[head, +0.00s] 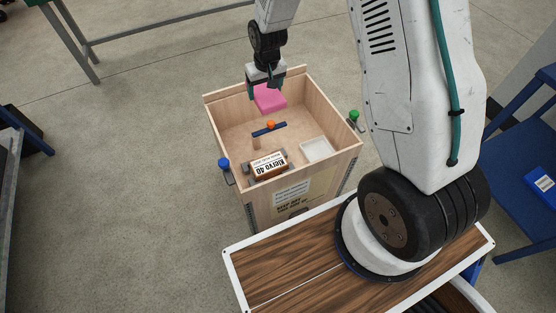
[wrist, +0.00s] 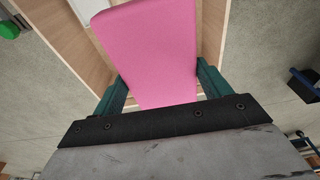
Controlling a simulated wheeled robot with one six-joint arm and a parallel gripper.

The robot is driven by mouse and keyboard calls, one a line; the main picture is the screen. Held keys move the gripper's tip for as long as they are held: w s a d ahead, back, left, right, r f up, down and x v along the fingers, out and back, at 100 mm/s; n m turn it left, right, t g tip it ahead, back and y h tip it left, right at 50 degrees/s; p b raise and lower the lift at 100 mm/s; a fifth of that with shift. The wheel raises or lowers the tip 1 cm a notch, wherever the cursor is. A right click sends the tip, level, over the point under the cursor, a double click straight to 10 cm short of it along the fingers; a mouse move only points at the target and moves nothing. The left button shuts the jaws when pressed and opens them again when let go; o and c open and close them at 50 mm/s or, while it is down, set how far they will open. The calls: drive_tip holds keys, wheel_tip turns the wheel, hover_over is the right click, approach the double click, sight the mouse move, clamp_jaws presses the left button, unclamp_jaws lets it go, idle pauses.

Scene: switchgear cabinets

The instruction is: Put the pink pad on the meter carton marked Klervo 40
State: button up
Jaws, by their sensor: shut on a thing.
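My gripper (head: 267,88) is shut on the pink pad (head: 269,98) and holds it over the back part of an open wooden crate (head: 340,161). In the wrist view the pad (wrist: 150,50) sits between the two green fingers and hides most of what lies beyond it. The carton marked Klervo 40 (head: 268,166) is brown with a white label. It lies inside the crate near its front wall, in front of the gripper and apart from the pad.
A blue bar with an orange knob (head: 270,125) stands in the crate's middle. A white tray (head: 317,149) lies right of the carton. A blue knob (head: 224,163) and a green knob (head: 354,115) stick out at the crate's sides. A wood-topped surface (head: 290,262) is in front.

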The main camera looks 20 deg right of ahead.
hover_over(268, 162)
drive_tip(key=f, duration=2.7)
drive_tip(key=shift+s+f, duration=0.25)
drive_tip(key=shift+f, duration=2.5)
drive_tip(key=o, duration=1)
drive_tip(key=shift+f, duration=0.1)
drive_tip(key=shift+o, duration=0.2)
